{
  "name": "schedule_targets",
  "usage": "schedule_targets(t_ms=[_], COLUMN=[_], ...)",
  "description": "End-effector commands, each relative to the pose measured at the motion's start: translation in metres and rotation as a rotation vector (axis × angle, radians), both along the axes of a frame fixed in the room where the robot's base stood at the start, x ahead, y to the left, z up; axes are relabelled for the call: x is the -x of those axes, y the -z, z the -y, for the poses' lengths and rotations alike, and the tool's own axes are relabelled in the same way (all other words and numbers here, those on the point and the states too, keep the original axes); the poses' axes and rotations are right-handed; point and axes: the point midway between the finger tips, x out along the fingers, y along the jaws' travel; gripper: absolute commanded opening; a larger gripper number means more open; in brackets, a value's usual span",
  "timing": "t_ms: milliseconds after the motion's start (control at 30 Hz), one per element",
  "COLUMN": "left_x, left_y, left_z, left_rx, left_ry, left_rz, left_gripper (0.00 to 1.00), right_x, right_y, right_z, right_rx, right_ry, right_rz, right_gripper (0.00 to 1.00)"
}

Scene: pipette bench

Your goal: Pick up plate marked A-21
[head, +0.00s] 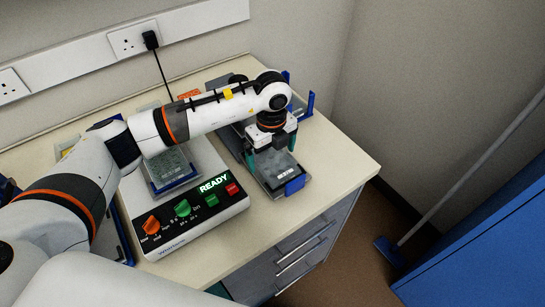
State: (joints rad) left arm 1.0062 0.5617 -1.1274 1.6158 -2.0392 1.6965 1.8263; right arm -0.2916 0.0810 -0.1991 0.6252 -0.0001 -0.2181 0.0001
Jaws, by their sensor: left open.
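My left arm reaches across the bench from the left. My left gripper (272,155) points down with its jaws open over a grey, clear-topped plate (278,168) near the bench's right side. Its fingers appear to be on either side of this plate; I cannot tell whether they touch it. The plate lies in a dark holder with a blue corner piece (295,186). A small pale label shows at its front, too small to read, so I cannot tell if it says A-21. Another plate (172,172) sits on the white instrument. My right gripper is out of view.
The white instrument (193,224) shows a green READY display, with orange, green and red controls. Blue-ended holders (308,105) stand behind the gripper. The bench (342,170) is bare at the right, above drawers. A blue cabinet (490,250) stands at the far right.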

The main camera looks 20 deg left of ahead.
Motion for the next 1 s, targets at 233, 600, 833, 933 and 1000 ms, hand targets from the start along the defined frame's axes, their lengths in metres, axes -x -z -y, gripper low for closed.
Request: schedule_targets(t_ms=[233,600,833,933,1000], left_x=[0.000,0.000,0.000,-0.001,-0.001], left_y=[0.007,0.006,0.004,-0.007,-0.018], left_z=[0.000,0.000,0.000,0.000,0.000], left_rx=[0.000,0.000,0.001,0.001,0.001], left_ry=[0.001,0.001,0.001,0.001,0.002], left_rz=[0.000,0.000,0.002,0.004,0.005], left_gripper=[1.00,0.55,0.55,0.55,0.55], right_x=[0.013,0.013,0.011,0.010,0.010], right_y=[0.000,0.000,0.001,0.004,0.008], right_z=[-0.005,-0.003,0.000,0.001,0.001], right_rx=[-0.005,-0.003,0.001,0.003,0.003], right_ry=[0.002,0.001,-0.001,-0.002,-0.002], right_rz=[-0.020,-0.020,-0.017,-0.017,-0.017], right_gripper=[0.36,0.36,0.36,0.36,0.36])
